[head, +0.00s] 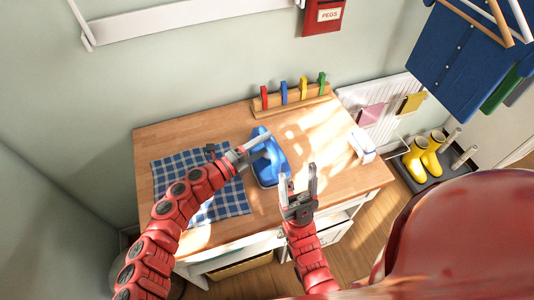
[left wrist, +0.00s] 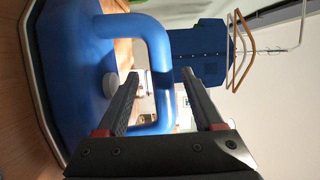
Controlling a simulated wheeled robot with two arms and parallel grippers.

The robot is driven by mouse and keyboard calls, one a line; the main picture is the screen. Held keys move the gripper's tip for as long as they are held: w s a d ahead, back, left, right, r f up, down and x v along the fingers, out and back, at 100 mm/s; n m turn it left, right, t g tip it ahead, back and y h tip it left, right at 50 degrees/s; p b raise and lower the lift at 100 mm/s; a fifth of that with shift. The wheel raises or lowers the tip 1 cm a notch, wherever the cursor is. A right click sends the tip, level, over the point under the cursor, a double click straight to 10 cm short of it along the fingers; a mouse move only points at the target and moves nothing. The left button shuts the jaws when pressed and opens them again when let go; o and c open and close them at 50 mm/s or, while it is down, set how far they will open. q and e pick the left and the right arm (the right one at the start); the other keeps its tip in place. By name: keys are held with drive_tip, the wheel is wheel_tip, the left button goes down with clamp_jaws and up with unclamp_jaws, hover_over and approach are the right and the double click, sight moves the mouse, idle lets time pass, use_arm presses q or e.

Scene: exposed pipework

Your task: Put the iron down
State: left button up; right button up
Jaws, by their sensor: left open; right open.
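The blue iron (head: 272,166) is on the wooden table, sole side toward the wood, just right of the checked cloth. In the left wrist view the iron's body (left wrist: 75,60) fills the left side, with its pale sole rim near the wood. My left gripper (head: 257,147) is at the iron's handle. In the left wrist view its two fingers (left wrist: 160,78) are apart, with the bar of the handle (left wrist: 158,50) between them. My right gripper (head: 298,178) is open and empty, in front of and right of the iron.
The blue checked cloth (head: 236,200) lies on the left of the wooden table (head: 160,135). A rack of coloured pegs (head: 290,103) stands at the back. A small white box (head: 362,145) is at the right edge. The tabletop between iron and box is clear.

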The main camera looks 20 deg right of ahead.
use_arm(q)
drive_tip(key=d, duration=0.1)
drive_tip(key=w+d+p, duration=0.1)
drive_tip(key=d, duration=0.1)
drive_tip(key=shift+w+r+p, duration=0.25)
drive_tip(key=shift+r+p, duration=0.15)
drive_tip(key=shift+w+d+f, duration=0.2)
drive_tip(key=shift+d, duration=0.4)
drive_tip(key=shift+c, duration=0.2)
clamp_jaws()
drive_tip(key=shift+r, duration=0.1)
idle(0.4)
